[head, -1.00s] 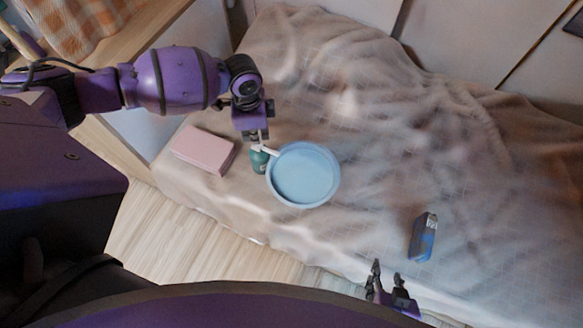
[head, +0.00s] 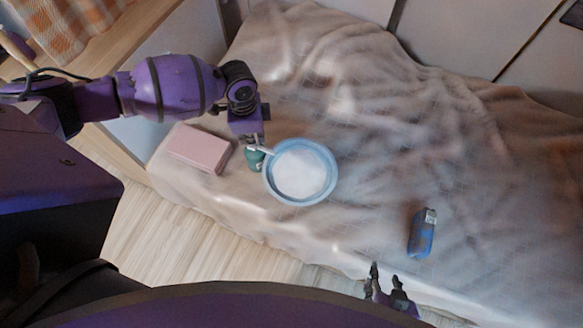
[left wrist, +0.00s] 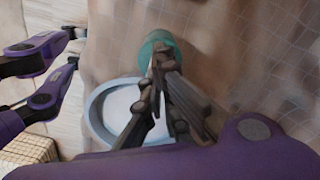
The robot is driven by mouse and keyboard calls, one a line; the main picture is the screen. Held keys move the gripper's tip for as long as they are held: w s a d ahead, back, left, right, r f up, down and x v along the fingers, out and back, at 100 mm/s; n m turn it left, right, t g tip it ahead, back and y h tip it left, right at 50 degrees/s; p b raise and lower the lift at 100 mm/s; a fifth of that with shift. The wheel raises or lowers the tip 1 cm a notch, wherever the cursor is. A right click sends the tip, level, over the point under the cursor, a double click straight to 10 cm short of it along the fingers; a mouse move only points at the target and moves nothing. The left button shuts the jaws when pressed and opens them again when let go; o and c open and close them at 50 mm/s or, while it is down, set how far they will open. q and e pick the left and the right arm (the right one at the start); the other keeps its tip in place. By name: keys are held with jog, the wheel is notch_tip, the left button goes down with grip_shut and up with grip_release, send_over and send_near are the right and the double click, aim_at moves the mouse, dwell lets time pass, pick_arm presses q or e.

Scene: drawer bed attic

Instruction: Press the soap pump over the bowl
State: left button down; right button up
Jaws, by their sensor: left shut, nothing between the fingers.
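The teal soap pump bottle (head: 254,161) stands on the bed against the left side of the blue bowl (head: 332,170). Its white nozzle (head: 267,150) points over the bowl's rim. The bowl's inside now looks white. My left gripper (head: 254,141) is shut and empty, pointing down right above the pump head; whether it touches cannot be told. In the left wrist view its fingertips (left wrist: 163,52) overlap the teal bottle (left wrist: 157,40), with the bowl (left wrist: 91,112) beside it. My right gripper (head: 385,278) is open and empty near the bed's front edge, away from the bowl.
A pink box (head: 197,149) lies on the bed left of the pump. A blue bottle-like item (head: 422,234) lies to the right, above my right gripper. The rumpled blanket (head: 400,130) is otherwise clear. A wooden ledge (head: 120,62) runs along the left.

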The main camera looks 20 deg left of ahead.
pick_arm(q)
jog(key=shift+f, duration=0.2)
jog(key=shift+r, duration=0.15)
pick_arm(e)
jog(key=shift+a, duration=0.1)
pick_arm(q)
jog(key=shift+w+r+p, duration=0.1)
jog(key=shift+r+p, duration=0.3)
jog(key=shift+r, duration=0.15)
jog(key=shift+r+p, duration=0.6)
jog(key=shift+r, duration=0.4)
pick_arm(e)
jog(key=shift+t, duration=0.4)
jog(key=w+r, duration=0.2)
jog(key=r, duration=0.1)
jog(key=shift+w+r, duration=0.2)
jog(key=shift+w, duration=0.15)
pick_arm(q)
jog(key=shift+f, duration=0.1)
jog(key=shift+f, duration=0.15)
pick_arm(e)
jog(key=shift+s+f, duration=0.1)
jog(key=shift+f, duration=0.05)
